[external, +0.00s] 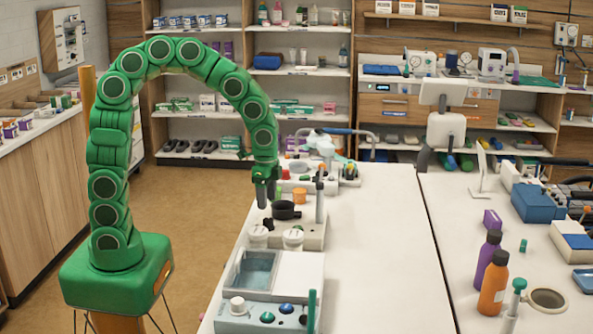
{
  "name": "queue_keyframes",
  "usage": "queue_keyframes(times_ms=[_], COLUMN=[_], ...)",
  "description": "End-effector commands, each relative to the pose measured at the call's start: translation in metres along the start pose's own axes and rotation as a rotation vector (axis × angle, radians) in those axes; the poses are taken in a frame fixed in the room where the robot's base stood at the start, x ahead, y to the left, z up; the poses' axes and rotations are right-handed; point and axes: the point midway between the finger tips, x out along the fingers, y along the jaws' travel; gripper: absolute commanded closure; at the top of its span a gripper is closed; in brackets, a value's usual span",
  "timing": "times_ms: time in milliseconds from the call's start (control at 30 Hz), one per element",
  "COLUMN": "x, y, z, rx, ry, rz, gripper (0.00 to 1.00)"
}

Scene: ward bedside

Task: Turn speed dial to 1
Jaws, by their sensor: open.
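My green arm arches over from its base at left. My gripper (265,195) points down, open and empty, above the back part of a light device (312,238) on the white table. A black round part (286,211) sits just below and right of the fingertips. Two white round knobs (258,234) (293,238) are at the front of this device. A nearer grey-blue device has another white knob (238,305). I cannot tell which of these is the speed dial, and no number markings are readable. Contact with the gripper is not visible.
The nearer device also has a clear-lidded box (251,272) and blue and green buttons (286,309). A grey post (320,200) stands right of the gripper. An orange cup (299,195) is behind. The table's right half (385,250) is clear. Bottles (493,285) stand on the right table.

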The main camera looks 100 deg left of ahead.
Motion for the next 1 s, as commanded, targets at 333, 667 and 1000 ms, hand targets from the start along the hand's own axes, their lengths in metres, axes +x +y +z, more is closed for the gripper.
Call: queue_keyframes(times_ms=[333,667,1000], x=[0.032,0.072,0.076], y=[0.001,0.001,0.001], z=[0.001,0.001,0.001], rx=[-0.002,-0.002,-0.002], ry=[-0.002,-0.004,-0.001], rz=[0.003,0.003,0.001], gripper=[0.4,0.4,0.41])
